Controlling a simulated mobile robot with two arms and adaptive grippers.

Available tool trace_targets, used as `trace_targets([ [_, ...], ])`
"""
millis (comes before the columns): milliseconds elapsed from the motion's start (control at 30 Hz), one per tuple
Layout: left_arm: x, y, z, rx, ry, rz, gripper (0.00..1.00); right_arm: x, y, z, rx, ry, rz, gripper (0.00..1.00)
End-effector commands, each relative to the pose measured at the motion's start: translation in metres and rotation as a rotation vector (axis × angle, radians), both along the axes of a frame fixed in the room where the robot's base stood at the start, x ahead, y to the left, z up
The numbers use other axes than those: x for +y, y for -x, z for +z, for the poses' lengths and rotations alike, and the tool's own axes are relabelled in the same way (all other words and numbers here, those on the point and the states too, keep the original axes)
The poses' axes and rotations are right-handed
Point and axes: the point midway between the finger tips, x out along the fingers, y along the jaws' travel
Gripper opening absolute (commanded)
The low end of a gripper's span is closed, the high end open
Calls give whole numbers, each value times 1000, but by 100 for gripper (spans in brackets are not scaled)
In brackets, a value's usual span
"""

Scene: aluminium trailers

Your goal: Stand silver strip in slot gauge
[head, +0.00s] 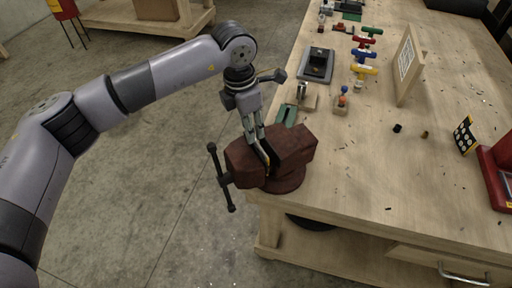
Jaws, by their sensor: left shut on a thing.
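My left gripper (262,146) reaches down over the dark red bench vise (245,163) at the table's near left corner. Its fingers are shut on a thin piece, which I take to be the silver strip; the fingers hide most of it. The fingertips are at the vise's jaw gap, and I cannot tell whether the strip touches the jaws. A small green piece with a dark slot-like line (287,115) lies just behind the vise; it may be the slot gauge, but it is too small to be sure. My right gripper is not in view.
Behind the vise on the wooden table (350,200) are a dark block (317,65), coloured T-handles (364,55) and an upright wooden board (408,65). A dotted plate (465,136) and a red object (500,170) stand at right. The table's front middle is mostly clear.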

Motion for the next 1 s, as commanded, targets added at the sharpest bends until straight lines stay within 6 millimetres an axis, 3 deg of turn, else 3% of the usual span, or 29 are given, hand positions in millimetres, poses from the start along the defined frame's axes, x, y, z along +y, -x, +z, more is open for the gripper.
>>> trace_targets([
  [167, 0, 2, -3, 7, -2, -2, 1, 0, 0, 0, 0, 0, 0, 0],
  [467, 0, 2, -3, 8, -3, -3, 0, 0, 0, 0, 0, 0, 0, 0],
  [1000, 0, 1, 30, 3, -1, -1, 0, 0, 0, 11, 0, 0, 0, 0],
])
